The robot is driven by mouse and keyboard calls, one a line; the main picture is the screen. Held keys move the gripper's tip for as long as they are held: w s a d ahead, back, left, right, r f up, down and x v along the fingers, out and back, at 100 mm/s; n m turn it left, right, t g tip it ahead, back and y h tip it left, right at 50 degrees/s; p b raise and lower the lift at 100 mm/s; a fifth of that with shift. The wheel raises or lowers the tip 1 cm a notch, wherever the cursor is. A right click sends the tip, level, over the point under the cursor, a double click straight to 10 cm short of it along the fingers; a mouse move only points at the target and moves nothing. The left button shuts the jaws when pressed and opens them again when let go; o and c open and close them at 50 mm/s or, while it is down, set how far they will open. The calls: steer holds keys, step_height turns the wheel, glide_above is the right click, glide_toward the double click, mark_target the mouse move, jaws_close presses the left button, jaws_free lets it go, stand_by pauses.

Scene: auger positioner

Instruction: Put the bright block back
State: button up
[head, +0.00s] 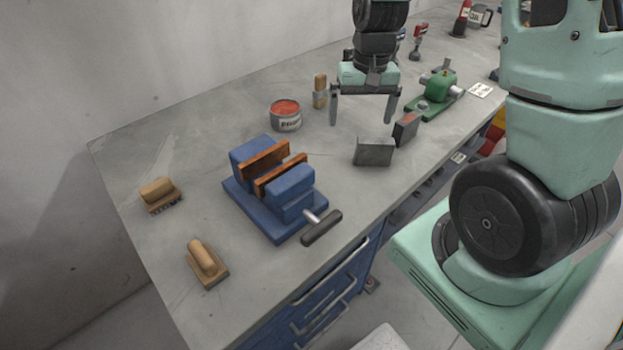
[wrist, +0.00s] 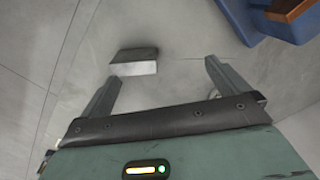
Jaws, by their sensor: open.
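A light grey block (head: 374,151) stands on the bench in the head view, right of the blue vise. A darker block with a reddish edge (head: 406,128) stands just behind and right of it. A grey block with a bright face (wrist: 135,63) shows in the wrist view, beyond the fingertips and nearer the left finger; it appears to be the light grey one. My gripper (head: 360,117) is open and empty above the bench, behind the blocks. Its two fingers also show in the wrist view (wrist: 162,75), apart from the block.
The blue vise (head: 290,187) with orange jaws has its handle toward the bench's front edge. Two wooden brushes (head: 204,262) (head: 158,192) lie left. A red-topped can (head: 286,116), a wooden-handled tool (head: 320,91) and a green device (head: 438,92) stand near my gripper.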

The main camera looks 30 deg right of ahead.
steer(key=s+a+r+n, duration=0.2)
steer(key=a+n, duration=0.1)
steer(key=a, duration=0.5)
steer(key=s+a+r+n, duration=0.1)
steer(key=a+r+n, duration=0.1)
steer(key=a, duration=0.5)
steer(key=s+a+r+n, duration=0.2)
steer(key=s+a+n, duration=0.6)
steer(key=s+a, duration=0.4)
steer(key=s, duration=0.2)
steer(key=shift+s+a+r, duration=0.15)
steer(key=shift+s+a, duration=0.1)
steer(key=shift+s, duration=0.05)
